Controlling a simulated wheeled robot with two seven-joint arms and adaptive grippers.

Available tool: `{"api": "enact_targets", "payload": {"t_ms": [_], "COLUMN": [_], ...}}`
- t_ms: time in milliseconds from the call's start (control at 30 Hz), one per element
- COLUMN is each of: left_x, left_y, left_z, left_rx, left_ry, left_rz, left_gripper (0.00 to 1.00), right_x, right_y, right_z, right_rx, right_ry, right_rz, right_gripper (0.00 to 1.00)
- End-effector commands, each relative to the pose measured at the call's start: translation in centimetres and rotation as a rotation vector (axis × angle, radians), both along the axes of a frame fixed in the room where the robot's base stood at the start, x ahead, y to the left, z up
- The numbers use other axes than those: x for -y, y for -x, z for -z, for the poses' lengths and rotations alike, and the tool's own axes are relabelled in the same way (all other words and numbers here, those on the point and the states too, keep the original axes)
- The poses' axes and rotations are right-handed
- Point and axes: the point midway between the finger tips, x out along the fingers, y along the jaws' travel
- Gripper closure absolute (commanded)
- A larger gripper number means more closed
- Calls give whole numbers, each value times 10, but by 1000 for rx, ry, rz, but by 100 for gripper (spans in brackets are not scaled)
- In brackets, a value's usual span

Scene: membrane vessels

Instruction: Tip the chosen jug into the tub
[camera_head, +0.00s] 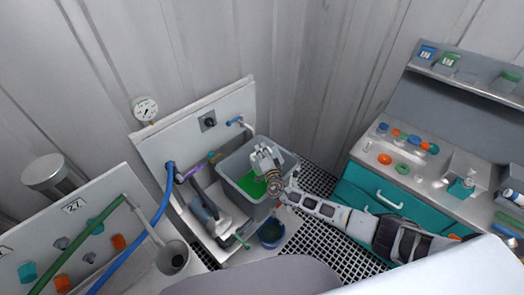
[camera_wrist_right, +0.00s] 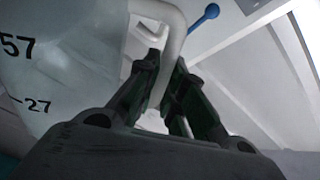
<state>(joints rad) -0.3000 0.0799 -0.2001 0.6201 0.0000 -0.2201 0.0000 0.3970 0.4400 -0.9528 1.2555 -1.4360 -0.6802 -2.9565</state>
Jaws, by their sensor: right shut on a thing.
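The tub (camera_head: 286,158) is a grey open box with bright green in it, in the middle of the head view. My right arm reaches in from the right, and my right gripper (camera_head: 267,163) is over the tub. In the right wrist view, a pale translucent jug (camera_wrist_right: 60,50) with the marks 57 and 27 fills the left side. My right gripper (camera_wrist_right: 168,95) is shut on its white handle (camera_wrist_right: 172,42). In the head view I cannot clearly tell the jug from the gripper. My left gripper is not in view.
A small dark blue bucket (camera_head: 271,234) stands below the tub. A grey pump-like device (camera_head: 208,215) and a blue hose (camera_head: 161,200) are to its left. A teal cabinet (camera_head: 368,190) with coloured caps on its worktop is at the right.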

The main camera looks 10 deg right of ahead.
Motion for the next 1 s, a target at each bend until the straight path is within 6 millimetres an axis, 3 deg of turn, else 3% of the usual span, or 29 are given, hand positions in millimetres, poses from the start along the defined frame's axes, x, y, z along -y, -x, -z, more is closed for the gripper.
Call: {"api": "enact_targets", "payload": {"t_ms": [533,1000], "left_x": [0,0], "left_y": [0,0], "left_z": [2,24], "left_rx": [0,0], "left_ry": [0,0], "left_rz": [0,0], "left_gripper": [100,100], "right_x": [3,38], "right_y": [0,-2], "right_z": [0,5], "right_rx": [-1,-16], "right_ry": [-17,-275], "right_rz": [1,0], "right_gripper": [100,100]}}
